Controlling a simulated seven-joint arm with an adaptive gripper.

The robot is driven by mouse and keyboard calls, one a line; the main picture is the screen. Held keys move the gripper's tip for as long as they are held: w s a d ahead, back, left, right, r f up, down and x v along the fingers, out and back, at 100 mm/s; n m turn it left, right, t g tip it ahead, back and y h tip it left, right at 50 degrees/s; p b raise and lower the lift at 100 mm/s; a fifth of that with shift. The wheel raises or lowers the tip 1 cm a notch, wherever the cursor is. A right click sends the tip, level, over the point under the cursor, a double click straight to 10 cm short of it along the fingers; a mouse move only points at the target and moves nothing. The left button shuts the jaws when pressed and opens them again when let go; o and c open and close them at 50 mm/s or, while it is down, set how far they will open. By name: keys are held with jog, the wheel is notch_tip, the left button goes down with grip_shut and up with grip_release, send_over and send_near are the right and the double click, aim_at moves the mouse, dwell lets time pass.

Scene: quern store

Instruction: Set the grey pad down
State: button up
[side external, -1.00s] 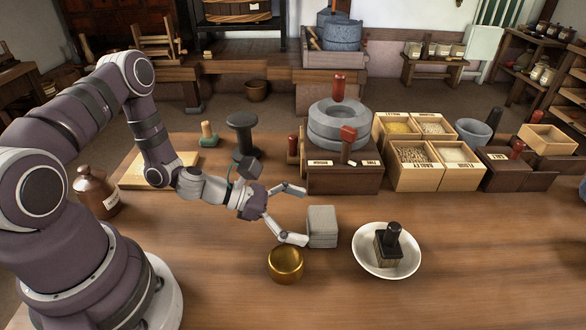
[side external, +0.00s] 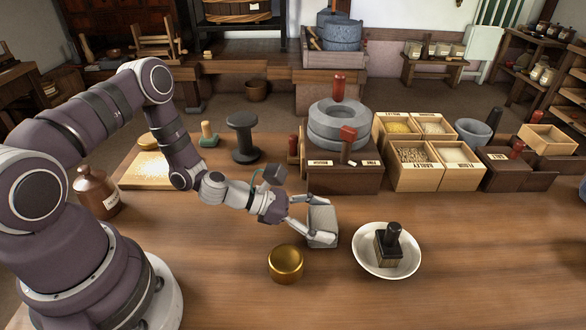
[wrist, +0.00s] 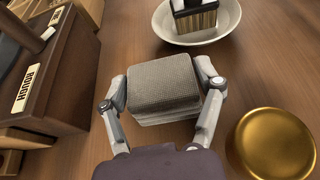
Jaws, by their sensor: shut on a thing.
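The grey pad (side external: 322,222) is a small woven-textured block on the wooden table, between the brass bowl and the quern box. My gripper (side external: 315,221) has its two fingers on opposite sides of the pad and is shut on it. In the wrist view the pad (wrist: 165,85) sits between both fingertips (wrist: 164,92), its top face toward the camera. It looks slightly tilted in the side view. I cannot tell whether its underside touches the table.
A brass bowl (side external: 286,263) stands just in front of the pad. A white dish (side external: 362,262) with a dark-handled brush (side external: 388,245) is to the right. The quern (side external: 338,128) on its dark box (side external: 343,180) is behind. The table's front right is clear.

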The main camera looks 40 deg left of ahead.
notch_tip(320, 180, up, 10)
jog(key=shift+r, duration=0.1)
notch_tip(320, 180, up, 5)
send_over(322, 216)
jog(key=w+a+n+t+y, duration=0.1)
jog(key=a+n+y, duration=0.2)
jog(key=a, duration=0.5)
jog(key=w+a+f+n+t+y, duration=0.1)
jog(key=w+a+n+y, duration=0.1)
jog(key=a, duration=0.6)
jog(key=w+a+f+n+t+y, duration=0.1)
jog(key=a+n+y, duration=0.3)
jog(key=a, duration=0.4)
jog(key=shift+w+f+n+t+y, duration=0.1)
jog(key=shift+w+n+t+y, duration=0.25)
jog(key=shift+t+y, duration=0.25)
jog(key=s+a+r+n+g+y, duration=0.15)
jog(key=s+a+n+y, duration=0.25)
jog(key=a, duration=0.6)
jog(key=s+a+n+g+y, duration=0.3)
jog(key=s+a+n+y, duration=0.15)
jog(key=a, duration=0.55)
jog(key=f, duration=1.4)
jog(key=shift+s+a, duration=0.15)
jog(key=shift+a, duration=0.1)
jog(key=shift+f+y, duration=0.1)
jog(key=shift+y, duration=0.15)
jog(key=shift+f, duration=0.1)
